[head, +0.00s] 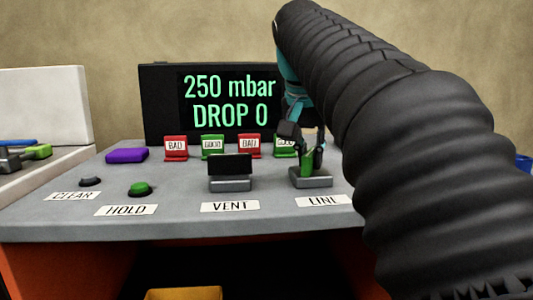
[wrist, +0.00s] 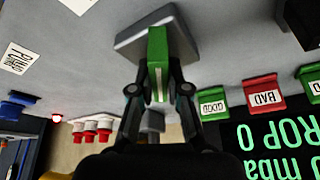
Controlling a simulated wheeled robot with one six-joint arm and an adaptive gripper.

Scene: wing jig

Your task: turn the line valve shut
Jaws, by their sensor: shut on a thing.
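The line valve has a green handle (head: 307,162) on a grey base (head: 312,182), behind the LINE label (head: 323,201) on the bench. The handle looks narrow from the head view, unlike the wide black vent handle beside it. My gripper (head: 313,152) comes down from above and is shut on the green handle. In the wrist view the fingers of my gripper (wrist: 158,90) lie on either side of the green handle (wrist: 157,48), over the grey base (wrist: 130,42). The far finger is partly hidden in the head view.
The vent valve (head: 231,168) stands left of the line valve. Red BAD and green GOOD tags (head: 212,147) stand behind, below a screen (head: 228,100) reading "250 mbar DROP 0". A green HOLD button (head: 139,189), a dark CLEAR button (head: 90,181) and a purple block (head: 126,155) are at left.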

